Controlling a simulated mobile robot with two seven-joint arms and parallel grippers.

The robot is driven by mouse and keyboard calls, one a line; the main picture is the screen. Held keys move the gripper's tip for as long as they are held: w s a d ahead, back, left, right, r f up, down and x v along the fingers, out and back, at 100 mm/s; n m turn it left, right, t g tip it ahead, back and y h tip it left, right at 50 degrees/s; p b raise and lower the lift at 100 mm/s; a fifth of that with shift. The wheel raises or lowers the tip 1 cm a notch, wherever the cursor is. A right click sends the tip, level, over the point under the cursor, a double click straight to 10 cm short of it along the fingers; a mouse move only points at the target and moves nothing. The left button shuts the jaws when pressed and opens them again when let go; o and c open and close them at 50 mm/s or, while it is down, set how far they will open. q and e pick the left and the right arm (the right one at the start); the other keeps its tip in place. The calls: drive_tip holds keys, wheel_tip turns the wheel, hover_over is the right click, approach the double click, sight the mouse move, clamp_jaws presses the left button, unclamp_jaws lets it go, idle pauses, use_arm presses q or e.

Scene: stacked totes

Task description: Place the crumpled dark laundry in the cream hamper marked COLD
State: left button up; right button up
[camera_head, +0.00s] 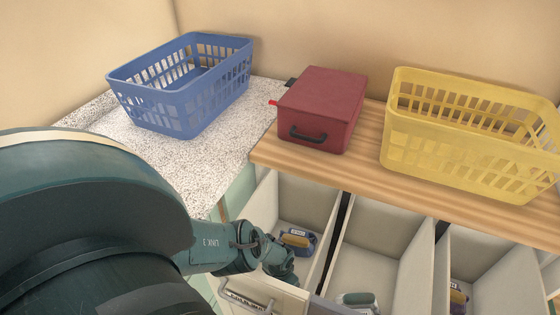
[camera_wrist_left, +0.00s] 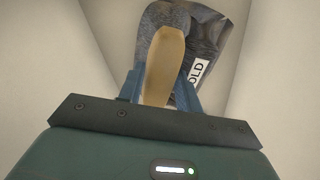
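A dark grey, wrinkled-looking thing (camera_wrist_left: 208,35) with a white label ending in "OLD" lies between pale walls in the left wrist view. A tan elongated piece (camera_wrist_left: 164,65) stands in front of it, between the blue fingers of my left gripper (camera_wrist_left: 163,92). I cannot tell whether the fingers press on it. In the head view my left gripper (camera_head: 282,268) reaches down at the leftmost open cream compartment (camera_head: 318,205). A small blue-grey and tan item (camera_head: 298,238) with a label lies inside it. No separate hamper marked COLD is recognisable. My right gripper is out of view.
A blue basket (camera_head: 165,112) stands on the speckled counter (camera_head: 205,165). A red box (camera_head: 322,95) and a yellow basket (camera_head: 450,150) stand on the wooden top (camera_head: 360,175). Other open cream compartments (camera_head: 385,225) hold small labelled items. My left arm covers the lower left.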

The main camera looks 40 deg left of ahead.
use_arm(q)
drive_tip(key=shift+r+p, duration=1)
drive_tip(key=shift+r, duration=0.65)
wheel_tip(320, 180, up, 9)
